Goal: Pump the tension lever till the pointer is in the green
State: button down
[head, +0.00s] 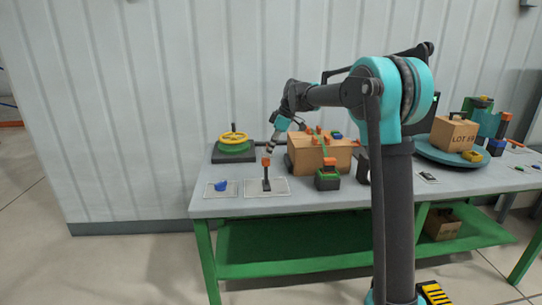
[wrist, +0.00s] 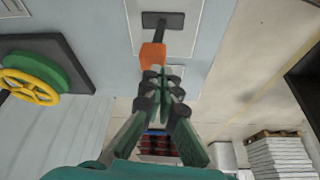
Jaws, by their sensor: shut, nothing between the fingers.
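The tension lever (head: 266,176) has a dark stem with an orange grip on top and stands on a pale plate near the table's front left edge. In the wrist view its orange grip (wrist: 152,56) is just beyond my fingertips, with the dark stem running up to a dark base. My gripper (head: 269,150) is shut and empty, just above the orange grip; it also shows in the wrist view (wrist: 164,76). I cannot tell whether the fingertips touch the grip. I cannot make out a pointer or a green zone in either view.
A yellow handwheel (head: 233,138) on a dark base stands behind left. A blue piece (head: 221,185) lies left of the lever. A cardboard box (head: 337,158) and a green-and-black block (head: 327,178) stand close on the right. A turntable (head: 426,150) is farther right.

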jog(key=w+v, duration=0.1)
jog(key=v, duration=0.7)
jog(key=shift+r, duration=0.25)
dwell(1.0)
jog(key=s+d+f+m+t+h, duration=0.1)
jog(key=s+d+f+m, duration=0.5)
jog(key=s, duration=0.6)
jog(key=s+d+f+m+t+h, duration=0.2)
jog(key=s+d+f+m, duration=0.4)
jog(key=s+d+f, duration=0.4)
jog(key=s+d+f+m+t+h, duration=0.1)
jog(key=s+d+f+m, duration=0.5)
jog(key=s+d+f, duration=0.3)
jog(key=s+f, duration=0.3)
jog(key=s, duration=0.1)
jog(key=shift+s+h, duration=0.3)
jog(key=shift+s, duration=0.05)
jog(key=shift+d, duration=0.15)
